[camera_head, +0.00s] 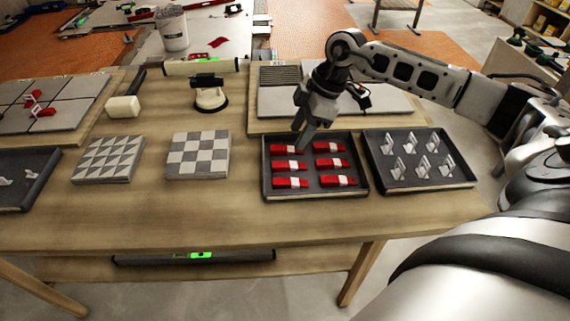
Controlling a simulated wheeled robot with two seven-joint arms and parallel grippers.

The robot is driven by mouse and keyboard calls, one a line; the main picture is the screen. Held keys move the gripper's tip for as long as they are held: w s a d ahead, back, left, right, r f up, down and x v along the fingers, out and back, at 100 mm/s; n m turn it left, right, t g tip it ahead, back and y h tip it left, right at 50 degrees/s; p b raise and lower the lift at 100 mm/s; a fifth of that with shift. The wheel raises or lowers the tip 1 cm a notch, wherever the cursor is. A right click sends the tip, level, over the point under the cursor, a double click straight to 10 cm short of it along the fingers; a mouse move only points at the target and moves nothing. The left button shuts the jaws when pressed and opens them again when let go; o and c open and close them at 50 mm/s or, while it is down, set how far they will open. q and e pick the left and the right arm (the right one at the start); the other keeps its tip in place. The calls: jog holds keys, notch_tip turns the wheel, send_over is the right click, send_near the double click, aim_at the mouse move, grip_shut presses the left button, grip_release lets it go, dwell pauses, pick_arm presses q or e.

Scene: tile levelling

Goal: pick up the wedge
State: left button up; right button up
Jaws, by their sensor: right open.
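Several red wedges with pale middles lie in two columns in a dark tray (267,196) on the wooden table. The back left wedge (279,149) is closest to my right gripper (300,146). That gripper points down over the tray's back left part, with its fingertips at or just above this wedge. It is open, and its fingers partly cover the wedge's surroundings. I cannot tell whether they touch it. Another wedge (279,183) lies at the front left of the tray. My left gripper is not in view.
A dark tray (420,187) of white clips stands right of the wedge tray. Grey tiles (285,101) lie behind. The table front is clear.

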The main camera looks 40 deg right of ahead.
send_over(280, 164)
jog(key=s+d, duration=0.2)
notch_tip(280, 164, down, 4)
jog(key=shift+f, duration=0.1)
jog(key=shift+w+d+p+x, duration=0.1)
jog(key=shift+w+p+x, duration=0.05)
jog(key=shift+x, duration=1.35)
jog(key=shift+w+d+p+x, duration=0.1)
jog(key=shift+w+p+x, duration=0.1)
jog(key=shift+x, duration=1.25)
jog(key=c, duration=1)
